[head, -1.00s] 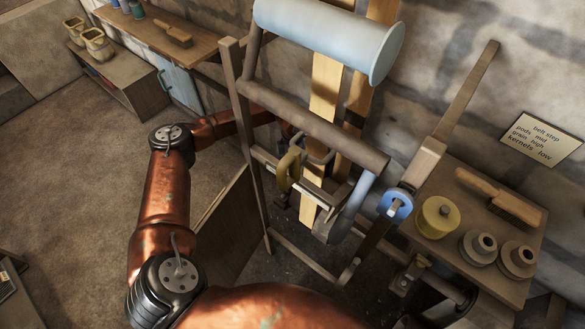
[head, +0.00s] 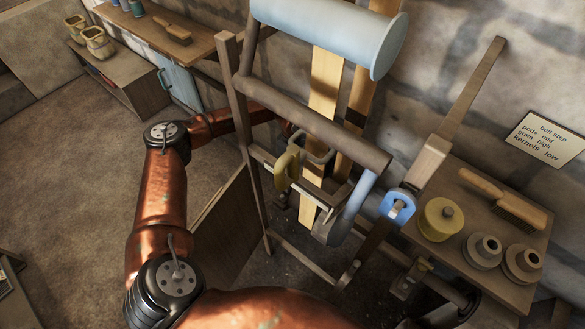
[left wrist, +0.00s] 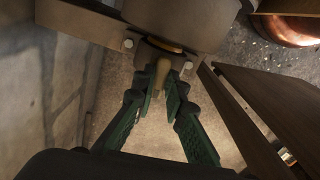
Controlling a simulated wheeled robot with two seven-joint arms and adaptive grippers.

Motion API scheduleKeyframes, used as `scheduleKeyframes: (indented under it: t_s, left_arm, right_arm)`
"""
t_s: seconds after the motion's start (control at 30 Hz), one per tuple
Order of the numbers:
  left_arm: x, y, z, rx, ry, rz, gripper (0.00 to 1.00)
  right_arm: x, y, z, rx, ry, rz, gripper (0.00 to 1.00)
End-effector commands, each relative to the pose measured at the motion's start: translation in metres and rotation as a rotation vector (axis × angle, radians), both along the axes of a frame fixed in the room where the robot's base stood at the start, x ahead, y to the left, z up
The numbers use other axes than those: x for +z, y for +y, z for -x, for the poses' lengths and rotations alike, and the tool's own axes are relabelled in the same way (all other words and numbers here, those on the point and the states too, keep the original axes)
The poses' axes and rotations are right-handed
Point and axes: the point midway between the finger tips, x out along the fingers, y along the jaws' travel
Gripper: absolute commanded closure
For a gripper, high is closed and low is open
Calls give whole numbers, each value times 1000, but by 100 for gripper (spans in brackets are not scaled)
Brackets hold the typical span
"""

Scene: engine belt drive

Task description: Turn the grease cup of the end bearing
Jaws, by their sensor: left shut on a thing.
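In the left wrist view my left gripper (left wrist: 163,92) has its green fingers closed on a small brass piece, which looks like the grease cup (left wrist: 162,70). The cup sits under a dark bearing bracket (left wrist: 140,50) with a bolt at each side. In the head view my left arm reaches behind the wooden frame (head: 245,150). Its gripper and the cup are hidden there behind the post and roller (head: 315,125). My right gripper is not in view.
A pale blue drum (head: 325,35) hangs above, with a tan belt (head: 324,85) running down. A side table (head: 490,235) at right holds a yellow tin (head: 440,219), a brush (head: 502,198) and two grey spools. A sign (head: 546,138) is on the wall. Open floor lies at left.

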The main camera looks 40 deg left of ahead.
Motion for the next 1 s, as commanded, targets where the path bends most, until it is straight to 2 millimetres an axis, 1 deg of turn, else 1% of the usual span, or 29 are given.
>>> scheduleKeyframes:
  t_s: [0.03,0.3,0.77,0.8,1.0]
  left_arm:
    - [0,4,0,-17,0,-7,100]
    - [1,5,-1,-91,-1,-8,100]
    - [1,5,-1,-103,-3,-9,100]
    - [1,5,-1,-103,-3,-9,87]
    - [1,3,-1,-104,-2,-5,74]
  right_arm:
    - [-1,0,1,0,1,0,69]
    - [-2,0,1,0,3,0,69]
    - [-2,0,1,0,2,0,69]
    - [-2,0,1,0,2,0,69]
    - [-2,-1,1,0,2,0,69]
